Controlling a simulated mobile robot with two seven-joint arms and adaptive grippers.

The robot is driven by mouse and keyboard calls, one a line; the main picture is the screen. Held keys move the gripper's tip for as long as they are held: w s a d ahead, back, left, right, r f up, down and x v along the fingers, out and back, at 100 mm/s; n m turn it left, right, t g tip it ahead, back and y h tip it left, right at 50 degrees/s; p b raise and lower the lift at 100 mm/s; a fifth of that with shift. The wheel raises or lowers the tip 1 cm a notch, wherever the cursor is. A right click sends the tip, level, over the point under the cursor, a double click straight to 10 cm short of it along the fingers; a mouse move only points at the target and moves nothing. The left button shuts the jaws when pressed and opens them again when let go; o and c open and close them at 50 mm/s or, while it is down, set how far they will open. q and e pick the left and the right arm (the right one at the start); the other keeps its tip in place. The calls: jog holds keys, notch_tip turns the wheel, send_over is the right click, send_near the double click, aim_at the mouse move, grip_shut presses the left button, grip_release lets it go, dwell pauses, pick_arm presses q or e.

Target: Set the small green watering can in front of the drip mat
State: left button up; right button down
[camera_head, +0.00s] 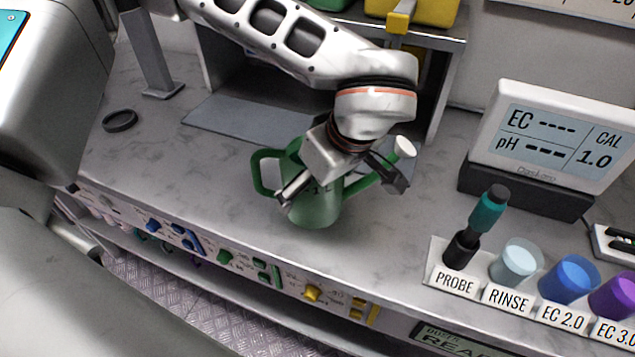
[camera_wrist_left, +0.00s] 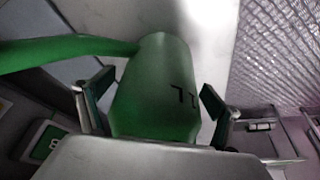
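The small green watering can (camera_head: 318,206) is at the counter's front part, nearer the front edge than the grey drip mat (camera_head: 222,115). Its handle points left and its spout, with a pale tip, points right. My left gripper (camera_head: 340,190) is over the can from above, one finger on each side, and hides part of its top. In the left wrist view the can (camera_wrist_left: 155,95) lies between the spread fingers of my left gripper (camera_wrist_left: 158,100), with small gaps showing. I cannot tell whether the can's base touches the counter. My right gripper is not in view.
A dark ring (camera_head: 120,121) lies left on the counter (camera_head: 190,165). A meter display (camera_head: 550,135) stands at the right, behind a probe (camera_head: 475,230) and several cups. A shelf frame rises behind the mat. Knobs line the front panel.

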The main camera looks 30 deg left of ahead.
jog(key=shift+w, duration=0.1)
pick_arm(q)
jog(key=shift+r, duration=0.15)
jog(key=shift+d+r, duration=0.1)
jog(key=shift+r, duration=0.2)
jog(key=p+v, duration=0.1)
jog(key=v, duration=0.9)
jog(key=shift+r, duration=0.15)
jog(key=shift+s+d+r, duration=0.1)
jog(key=shift+d+r, duration=0.05)
jog(key=shift+r, duration=0.3)
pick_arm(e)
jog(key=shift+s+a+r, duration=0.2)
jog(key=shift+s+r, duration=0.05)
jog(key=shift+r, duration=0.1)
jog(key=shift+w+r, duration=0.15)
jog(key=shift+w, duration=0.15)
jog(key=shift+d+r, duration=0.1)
